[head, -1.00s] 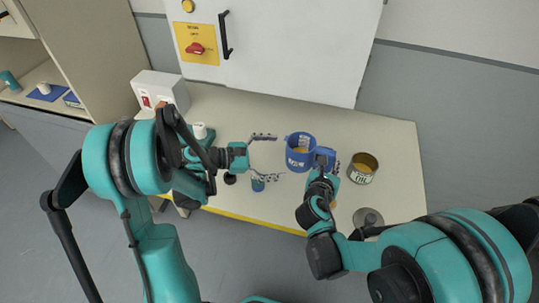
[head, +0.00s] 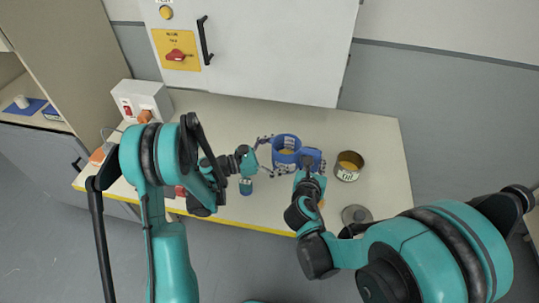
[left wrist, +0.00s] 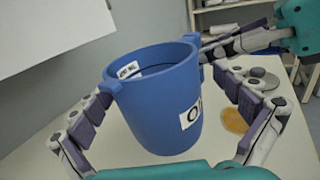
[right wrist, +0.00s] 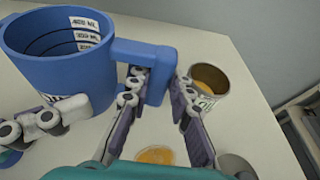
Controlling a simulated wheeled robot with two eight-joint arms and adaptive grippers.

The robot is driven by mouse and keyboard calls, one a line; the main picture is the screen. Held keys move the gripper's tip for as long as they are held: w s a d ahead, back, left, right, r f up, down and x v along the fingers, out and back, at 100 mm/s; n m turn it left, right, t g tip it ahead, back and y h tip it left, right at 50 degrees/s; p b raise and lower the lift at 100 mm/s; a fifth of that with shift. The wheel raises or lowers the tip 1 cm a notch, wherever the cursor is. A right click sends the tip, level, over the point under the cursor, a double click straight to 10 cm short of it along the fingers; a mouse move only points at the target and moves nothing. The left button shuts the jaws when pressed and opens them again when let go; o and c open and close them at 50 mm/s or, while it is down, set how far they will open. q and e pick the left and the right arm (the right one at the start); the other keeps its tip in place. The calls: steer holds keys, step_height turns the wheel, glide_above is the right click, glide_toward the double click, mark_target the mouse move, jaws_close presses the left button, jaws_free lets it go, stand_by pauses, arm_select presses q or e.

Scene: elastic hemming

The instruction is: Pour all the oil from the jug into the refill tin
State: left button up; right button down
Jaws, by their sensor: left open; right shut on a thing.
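My right gripper (head: 308,163) is shut on the jug's handle (right wrist: 150,55). My left gripper (head: 266,156) is open, with its fingers on either side of the jug's body; whether they touch it I cannot tell. The refill tin (head: 348,166) stands open to the right of the jug, with some yellow-brown content inside, and also shows in the right wrist view (right wrist: 208,85).
A round grey metal disc (head: 356,215) lies near the table's front right. A small blue-green bottle (head: 246,186) stands below my left gripper. A yellow-orange round patch (right wrist: 155,155) lies near the handle. A switch box (head: 143,100) stands at the back left. The table's right end is clear.

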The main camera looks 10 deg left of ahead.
arm_select(q)
steer(key=shift+x, duration=1.2)
steer(key=c, duration=1.5)
steer(key=shift+o, duration=0.2)
arm_select(e)
steer(key=c, duration=1.3)
jaws_free()
steer(key=shift+a, duration=0.1)
